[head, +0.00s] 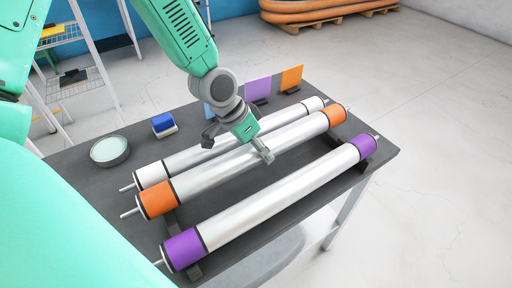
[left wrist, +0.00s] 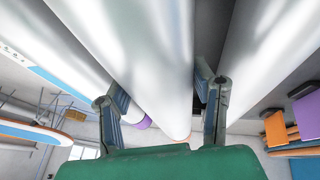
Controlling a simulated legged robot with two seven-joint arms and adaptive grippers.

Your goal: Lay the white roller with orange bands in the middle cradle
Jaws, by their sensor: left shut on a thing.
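The white roller with orange bands (head: 205,183) lies lengthwise between a roller with plain white ends (head: 190,160) on the far side and a roller with purple bands (head: 270,205) on the near side. My left gripper (head: 240,143) is shut around the orange-banded roller near its middle. In the left wrist view its two fingers (left wrist: 160,105) straddle this white roller (left wrist: 150,50). Dark cradle supports (head: 172,220) show partly under the rollers; most are hidden. I cannot tell whether the held roller touches its cradle. My right gripper is not in view.
The dark table (head: 85,170) also bears a round dish (head: 109,151), a blue and white block (head: 164,125), and upright purple (head: 257,89) and orange (head: 291,77) cards. A blue card is partly hidden behind my gripper. A shelf rack (head: 75,75) stands at the left.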

